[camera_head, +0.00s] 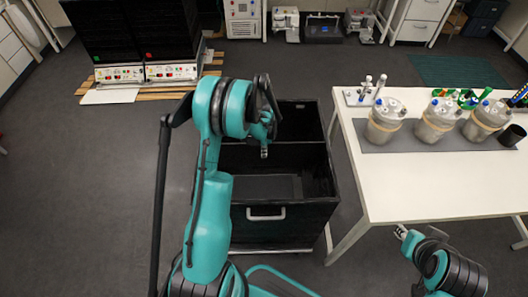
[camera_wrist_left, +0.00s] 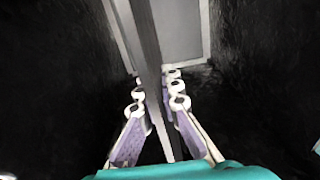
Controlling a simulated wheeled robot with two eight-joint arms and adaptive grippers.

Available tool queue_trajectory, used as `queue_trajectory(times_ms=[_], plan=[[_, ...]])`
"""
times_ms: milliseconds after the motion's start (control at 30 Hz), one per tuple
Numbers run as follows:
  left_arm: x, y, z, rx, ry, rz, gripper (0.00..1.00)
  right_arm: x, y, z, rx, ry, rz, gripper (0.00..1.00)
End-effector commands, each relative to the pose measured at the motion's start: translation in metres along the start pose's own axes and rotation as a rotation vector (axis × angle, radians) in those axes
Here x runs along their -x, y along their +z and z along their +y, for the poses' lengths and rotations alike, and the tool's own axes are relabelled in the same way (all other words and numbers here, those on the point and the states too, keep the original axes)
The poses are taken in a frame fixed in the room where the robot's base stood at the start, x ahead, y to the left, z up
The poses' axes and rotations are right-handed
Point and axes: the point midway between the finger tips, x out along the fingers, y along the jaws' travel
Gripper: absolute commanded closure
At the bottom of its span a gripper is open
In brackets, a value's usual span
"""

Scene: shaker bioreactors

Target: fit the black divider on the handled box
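The handled box (camera_head: 318,215) is a black open-topped box in the middle of the head view, with a light handle (camera_head: 266,214) on its near side. The black divider (camera_head: 232,150) spans the box crosswise, with an open space on each side of it; how deep it sits cannot be told. My left gripper (camera_head: 264,148) is at its top edge. In the left wrist view, the divider (camera_wrist_left: 152,60) runs edge-on between the two fingers (camera_wrist_left: 157,92), which appear closed against it. My right gripper (camera_head: 402,233) is near the table's front edge, its fingers too small to read.
A white table (camera_head: 440,190) stands close to the right of the box, with several grey-lidded vessels (camera_head: 386,120) on a grey mat. Black cabinets (camera_head: 130,30) on a wooden pallet stand at the back left. The floor left of the box is clear.

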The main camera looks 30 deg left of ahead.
Motion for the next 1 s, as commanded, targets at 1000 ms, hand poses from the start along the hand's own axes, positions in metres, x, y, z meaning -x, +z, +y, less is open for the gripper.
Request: queue_trajectory(times_ms=[1000], plan=[[-0.019, 0.000, 0.000, 0.000, 0.000, 0.000, 1.00, -0.015, 0.011, 0.000, 0.000, 0.000, 0.000, 0.71]])
